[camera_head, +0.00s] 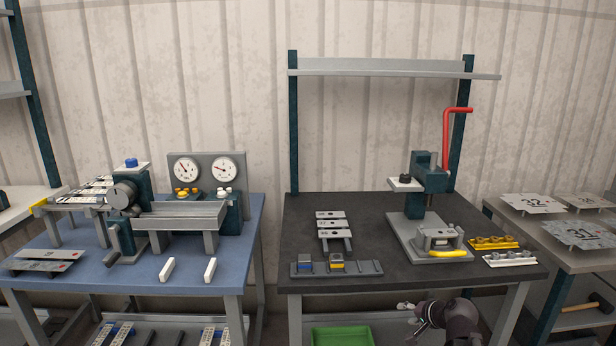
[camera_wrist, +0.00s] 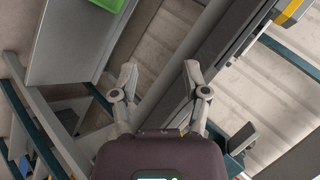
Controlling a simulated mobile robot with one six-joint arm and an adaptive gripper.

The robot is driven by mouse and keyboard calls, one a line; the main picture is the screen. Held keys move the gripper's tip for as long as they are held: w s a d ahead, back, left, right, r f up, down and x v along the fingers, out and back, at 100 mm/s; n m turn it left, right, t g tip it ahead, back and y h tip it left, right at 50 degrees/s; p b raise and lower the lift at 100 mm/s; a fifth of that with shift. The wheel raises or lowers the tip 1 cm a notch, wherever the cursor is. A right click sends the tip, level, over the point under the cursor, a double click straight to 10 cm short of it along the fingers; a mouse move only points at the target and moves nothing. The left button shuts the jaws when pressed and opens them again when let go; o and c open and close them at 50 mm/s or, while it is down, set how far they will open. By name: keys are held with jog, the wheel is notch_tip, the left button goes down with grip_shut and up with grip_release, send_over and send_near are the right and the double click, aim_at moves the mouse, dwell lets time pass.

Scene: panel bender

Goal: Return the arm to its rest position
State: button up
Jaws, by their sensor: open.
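My gripper (camera_head: 412,319) shows at the bottom of the head view, in front of the dark-topped table (camera_head: 380,275) and low against its front edge. In the wrist view my gripper (camera_wrist: 160,76) has its two fingers spread wide with nothing between them. Part of my dark arm shows beside the gripper in the head view; the rest is out of the picture.
A lever press (camera_head: 430,185) with a red handle stands on the dark table. A green bin (camera_head: 342,336) sits below it, left of my gripper. A blue-topped table (camera_head: 200,262) with a bending machine stands left. Numbered plates (camera_head: 532,203) lie on the right table.

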jog(key=s+a+f+n+g+h, duration=0.2)
jog(key=s+a+f+n+g, duration=0.15)
jog(key=s+a, duration=0.2)
jog(key=s+a+f+n+g+h, duration=0.2)
jog(key=s+a+f+n+g, duration=0.1)
jog(key=s+a+n+g, duration=0.3)
notch_tip(320, 180, up, 15)
jog(key=s+m+p, duration=0.1)
jog(key=p, duration=1.3)
jog(key=shift+s+d+f+t+h+p, duration=0.15)
jog(key=shift+s+d+t+h+p, duration=0.15)
jog(key=shift+d+t+p, duration=0.1)
